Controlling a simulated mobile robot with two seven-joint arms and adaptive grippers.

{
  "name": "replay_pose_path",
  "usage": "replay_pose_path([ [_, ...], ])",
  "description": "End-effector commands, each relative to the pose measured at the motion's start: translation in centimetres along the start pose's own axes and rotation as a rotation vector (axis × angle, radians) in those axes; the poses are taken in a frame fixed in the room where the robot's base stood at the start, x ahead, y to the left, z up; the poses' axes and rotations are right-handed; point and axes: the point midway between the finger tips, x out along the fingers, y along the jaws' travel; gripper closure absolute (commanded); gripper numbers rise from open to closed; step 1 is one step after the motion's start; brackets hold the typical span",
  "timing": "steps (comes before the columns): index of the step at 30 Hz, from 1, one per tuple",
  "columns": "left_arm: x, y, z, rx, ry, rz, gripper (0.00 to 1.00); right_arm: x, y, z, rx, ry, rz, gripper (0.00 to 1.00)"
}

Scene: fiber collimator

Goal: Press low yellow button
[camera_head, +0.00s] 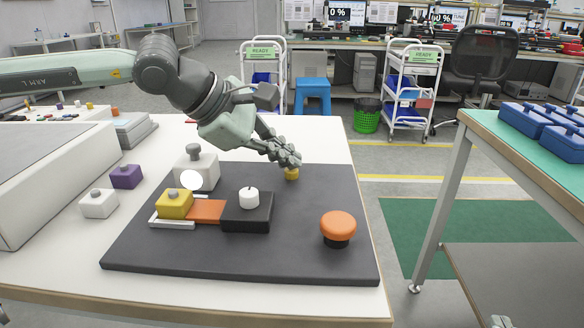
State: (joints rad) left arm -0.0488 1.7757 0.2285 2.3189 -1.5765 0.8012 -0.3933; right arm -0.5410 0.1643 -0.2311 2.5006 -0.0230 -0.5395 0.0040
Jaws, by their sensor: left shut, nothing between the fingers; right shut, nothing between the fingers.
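A small yellow button (291,174) stands near the back edge of the dark grey board (300,262). My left gripper (289,160) is shut and empty, its fingertips directly over this button and hiding its top. The fingertips look to be at or just above the button; I cannot tell if they touch. A yellow block with a grey knob (174,205) sits at the board's left, on a white frame beside an orange plate (206,211).
A black box with a white knob (248,210) and an orange mushroom button (338,226) stand on the board. A light grey block with a knob (196,168) is at its back left. Purple (126,177) and white (99,203) blocks stand left of the board.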

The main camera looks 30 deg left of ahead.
Motion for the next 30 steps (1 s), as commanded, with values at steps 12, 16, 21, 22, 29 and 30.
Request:
replay_pose_path([
  [12,-1.7,1.3,1.3,0.002,-0.001,0.003,1.0,-0.2,0.1,-1.3,0.0,0.0,0.0,1.0],
  [16,-2.6,2.0,2.0,0.002,-0.002,0.004,1.0,-0.3,0.1,-2.0,0.0,0.0,0.0,1.0],
  [21,-3.8,2.8,2.8,0.001,-0.002,0.002,1.0,-0.5,0.1,-2.8,0.0,0.0,0.0,1.0],
  [22,-3.9,2.9,2.9,0.001,-0.001,0.002,1.0,-0.5,0.1,-2.9,0.0,0.0,0.0,1.0],
  [29,-4.2,3.1,3.1,0.001,-0.001,0.001,1.0,-0.5,0.1,-3.1,0.0,0.0,0.0,1.0],
  [30,-4.2,3.1,3.1,0.001,-0.001,0.001,1.0,-0.5,0.1,-3.1,0.0,0.0,0.0,1.0],
])
